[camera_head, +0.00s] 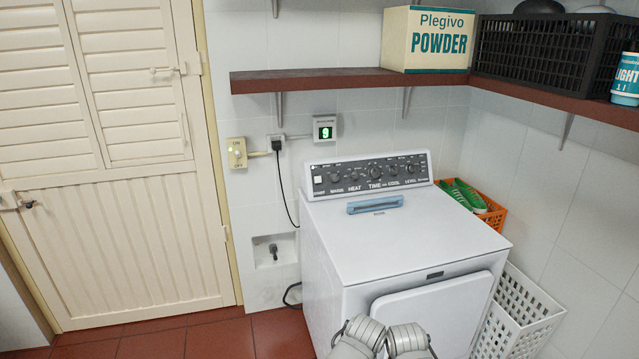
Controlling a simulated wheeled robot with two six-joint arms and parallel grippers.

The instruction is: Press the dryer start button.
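The white dryer (400,240) stands against the tiled back wall, right of centre. Its grey control panel (370,175) rises at the back of the top and carries several dark knobs. A small white square button (318,180) sits at the panel's left end, with a small label below that is hard to read. Two grey rounded parts of my arms show at the bottom edge, in front of the dryer's front door (440,310). Neither gripper's fingers show. Nothing touches the button.
A blue object (375,204) lies on the dryer top near the panel. A red-brown shelf (330,80) runs above. A white basket (520,315) and an orange crate (494,215) stand at the right. Red floor is clear at left.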

